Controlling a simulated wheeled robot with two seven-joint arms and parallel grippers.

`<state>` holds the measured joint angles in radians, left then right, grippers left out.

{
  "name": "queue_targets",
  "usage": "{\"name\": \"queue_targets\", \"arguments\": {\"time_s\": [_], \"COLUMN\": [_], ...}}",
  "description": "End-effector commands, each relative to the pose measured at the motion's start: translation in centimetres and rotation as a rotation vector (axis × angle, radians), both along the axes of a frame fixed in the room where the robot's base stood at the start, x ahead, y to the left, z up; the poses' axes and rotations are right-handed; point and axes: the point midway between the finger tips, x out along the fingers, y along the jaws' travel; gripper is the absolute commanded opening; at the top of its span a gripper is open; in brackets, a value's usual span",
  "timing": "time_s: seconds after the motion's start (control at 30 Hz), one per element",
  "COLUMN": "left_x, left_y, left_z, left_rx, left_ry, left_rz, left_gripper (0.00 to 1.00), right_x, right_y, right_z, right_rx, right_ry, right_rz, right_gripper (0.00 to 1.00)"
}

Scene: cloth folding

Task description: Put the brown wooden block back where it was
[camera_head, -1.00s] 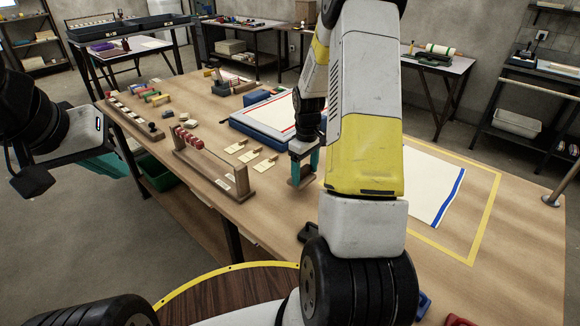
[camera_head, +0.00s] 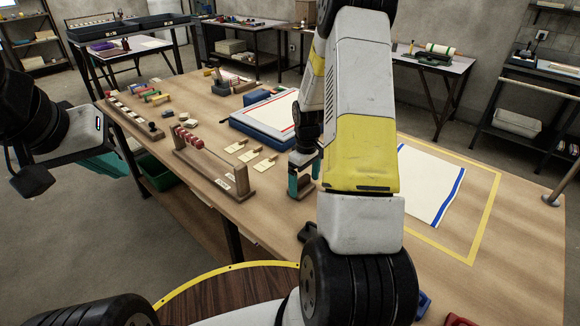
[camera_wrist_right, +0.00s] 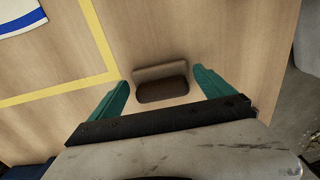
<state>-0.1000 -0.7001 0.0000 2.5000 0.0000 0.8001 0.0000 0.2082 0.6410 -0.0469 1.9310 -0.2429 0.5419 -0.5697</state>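The brown wooden block (camera_wrist_right: 160,80) stands on the wooden table between the fingers of my right gripper (camera_wrist_right: 160,92) in the right wrist view. Those teal fingers are open, with a gap on each side of the block. In the head view the block (camera_head: 303,190) is partly hidden behind the fingers of my right gripper (camera_head: 303,176), near the table's front edge. My left gripper (camera_head: 112,165) is at the far left, away from the block, beyond the table's front edge; its finger opening is unclear.
A white cloth with blue stripes (camera_head: 432,182) lies inside a yellow taped outline (camera_head: 486,215), right of my right arm. A blue-edged tray (camera_head: 262,116) is behind the block. A wooden rack with red beads (camera_head: 238,186) and several cream cards (camera_head: 249,156) lie left.

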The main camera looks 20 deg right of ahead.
Motion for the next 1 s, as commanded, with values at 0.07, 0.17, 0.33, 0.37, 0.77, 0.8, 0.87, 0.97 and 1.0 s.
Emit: {"name": "queue_targets", "arguments": {"time_s": [0.07, 0.17, 0.33, 0.37, 0.77, 0.8, 0.87, 0.97, 1.0], "left_x": [0.0, 0.0, 0.0, 0.0, 0.0, 0.0, 0.0, 0.0, 0.0], "left_y": [0.0, 0.0, 0.0, 0.0, 0.0, 0.0, 0.0, 0.0, 0.0], "left_z": [0.0, 0.0, 0.0, 0.0, 0.0, 0.0, 0.0, 0.0, 0.0], "left_rx": [0.000, 0.000, 0.000, 0.000, 0.000, 0.000, 0.000, 0.000, 0.000], "left_ry": [0.000, 0.000, 0.000, 0.000, 0.000, 0.000, 0.000, 0.000, 0.000], "left_rz": [0.000, 0.000, 0.000, 0.000, 0.000, 0.000, 0.000, 0.000, 0.000], "left_gripper": [0.00, 0.00, 0.00, 0.00, 0.00, 0.00, 0.00, 0.00, 0.00], "right_x": [0.0, 0.0, 0.1, 0.1, 0.0, 0.0, 0.0, -0.4, -0.7], "right_y": [0.0, 0.0, 0.0, 0.0, 0.0, 0.0, 0.0, 0.5, 0.9], "right_z": [0.0, 0.5, 3.2, 3.9, 11.3, 11.6, 12.1, 13.7, 14.7], "right_rx": [0.000, 0.000, 0.000, 0.000, 0.000, 0.000, 0.000, 0.002, 0.003], "right_ry": [0.000, -0.001, -0.006, -0.006, -0.002, -0.002, -0.004, -0.021, -0.035], "right_rz": [0.000, 0.000, 0.000, 0.000, 0.000, 0.000, -0.001, -0.014, -0.024], "right_gripper": [0.92, 0.92, 0.92, 0.92, 0.92, 0.92, 0.92, 0.92, 0.92]}}
